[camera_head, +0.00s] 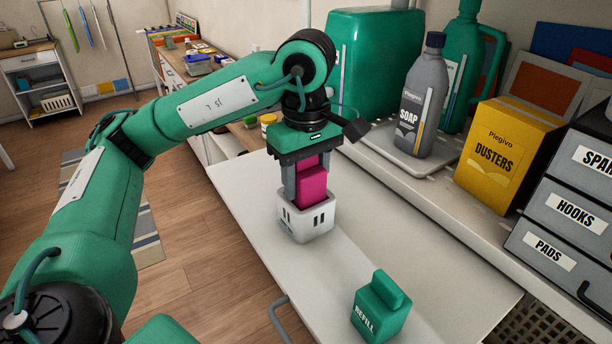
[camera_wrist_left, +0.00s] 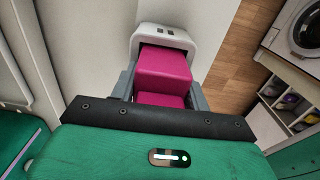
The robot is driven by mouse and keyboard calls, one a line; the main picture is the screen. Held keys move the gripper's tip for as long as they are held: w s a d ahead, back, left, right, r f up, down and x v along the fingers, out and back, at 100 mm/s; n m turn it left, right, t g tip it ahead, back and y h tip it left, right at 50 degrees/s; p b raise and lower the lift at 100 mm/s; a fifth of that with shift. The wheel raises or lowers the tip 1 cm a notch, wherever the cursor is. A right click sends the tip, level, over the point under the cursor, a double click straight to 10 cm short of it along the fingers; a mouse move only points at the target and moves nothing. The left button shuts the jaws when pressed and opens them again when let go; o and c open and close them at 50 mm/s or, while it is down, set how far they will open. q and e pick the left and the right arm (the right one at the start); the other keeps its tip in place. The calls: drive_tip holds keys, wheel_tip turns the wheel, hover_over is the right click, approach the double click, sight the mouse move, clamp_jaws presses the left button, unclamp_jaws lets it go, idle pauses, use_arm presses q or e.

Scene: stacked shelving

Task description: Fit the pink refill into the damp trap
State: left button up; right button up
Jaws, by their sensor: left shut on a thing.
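The pink refill (camera_head: 312,187) is a bright pink block between the fingers of my left gripper (camera_head: 307,190), which is shut on it. The damp trap (camera_head: 306,222) is a white box with dark slots, standing upright on the white counter directly below the gripper. The refill's lower end is at the trap's open top and seems to be partly inside it. In the left wrist view the refill (camera_wrist_left: 163,68) meets the opening of the trap (camera_wrist_left: 163,33). How deep it sits is hidden. My right gripper is not in view.
A green box marked REFILL (camera_head: 381,308) stands nearer on the counter (camera_head: 330,290). Behind are a grey soap bottle (camera_head: 420,105) on a tray, a yellow dusters box (camera_head: 508,155), labelled drawers (camera_head: 560,215) and green containers. The counter right of the trap is clear.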

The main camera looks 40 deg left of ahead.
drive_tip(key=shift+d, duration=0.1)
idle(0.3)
use_arm(q)
drive_tip(key=shift+f, duration=0.1)
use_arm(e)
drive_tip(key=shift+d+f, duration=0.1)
use_arm(q)
drive_tip(key=shift+f+b, duration=0.25)
drive_tip(key=shift+b, duration=0.1)
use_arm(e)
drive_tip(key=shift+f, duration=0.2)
use_arm(q)
drive_tip(key=shift+r, duration=0.25)
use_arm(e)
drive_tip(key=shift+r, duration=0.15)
use_arm(q)
drive_tip(key=o, duration=0.8)
drive_tip(key=shift+o, duration=0.2)
drive_tip(key=shift+r+p, duration=0.1)
drive_tip(key=shift+p, duration=0.2)
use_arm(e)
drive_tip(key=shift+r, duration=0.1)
